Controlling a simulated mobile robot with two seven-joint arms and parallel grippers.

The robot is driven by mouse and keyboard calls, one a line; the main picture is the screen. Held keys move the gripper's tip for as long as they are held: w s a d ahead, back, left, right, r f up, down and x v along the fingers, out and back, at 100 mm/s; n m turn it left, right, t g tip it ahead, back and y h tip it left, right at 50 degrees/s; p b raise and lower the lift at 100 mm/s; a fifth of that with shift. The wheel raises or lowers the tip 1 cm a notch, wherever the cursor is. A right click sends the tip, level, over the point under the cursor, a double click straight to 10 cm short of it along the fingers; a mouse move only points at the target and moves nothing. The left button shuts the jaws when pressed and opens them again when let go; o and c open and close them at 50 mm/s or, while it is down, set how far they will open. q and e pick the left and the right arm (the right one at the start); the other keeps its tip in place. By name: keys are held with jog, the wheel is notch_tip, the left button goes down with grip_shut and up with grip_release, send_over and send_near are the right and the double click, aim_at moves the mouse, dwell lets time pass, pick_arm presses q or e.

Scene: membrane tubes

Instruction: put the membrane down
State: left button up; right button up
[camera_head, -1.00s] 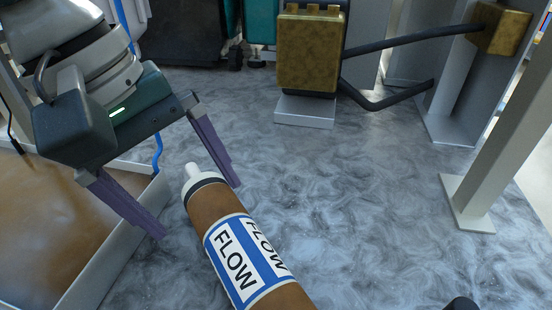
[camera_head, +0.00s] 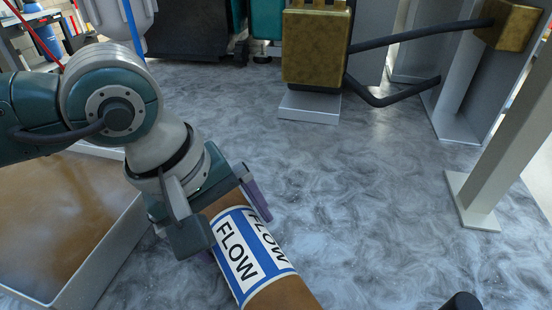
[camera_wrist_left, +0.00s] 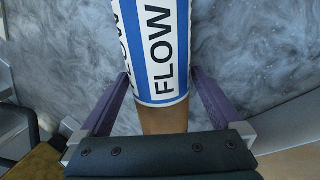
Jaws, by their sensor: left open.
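The membrane (camera_head: 252,254) is a brown tube with a white and blue FLOW label. It lies in the lower middle of the head view, running out of the bottom edge, and its upper end is hidden behind my left gripper. My left gripper (camera_head: 232,228) is over the tube, with its purple fingers on either side. In the left wrist view, the membrane (camera_wrist_left: 156,50) passes between the open fingers of my left gripper (camera_wrist_left: 160,82), with gaps at both sides. My right gripper is not in view.
A shallow tray (camera_head: 105,262) with a brown bottom and pale rim is at the left. A gold block (camera_head: 316,48) on a grey foot stands at the back, with dark pipes. A pale post (camera_head: 497,135) stands at the right. The marbled grey surface in the middle is clear.

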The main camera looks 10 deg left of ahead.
pick_arm(q)
jog(key=shift+r, duration=0.1)
grip_shut()
dwell(0.7)
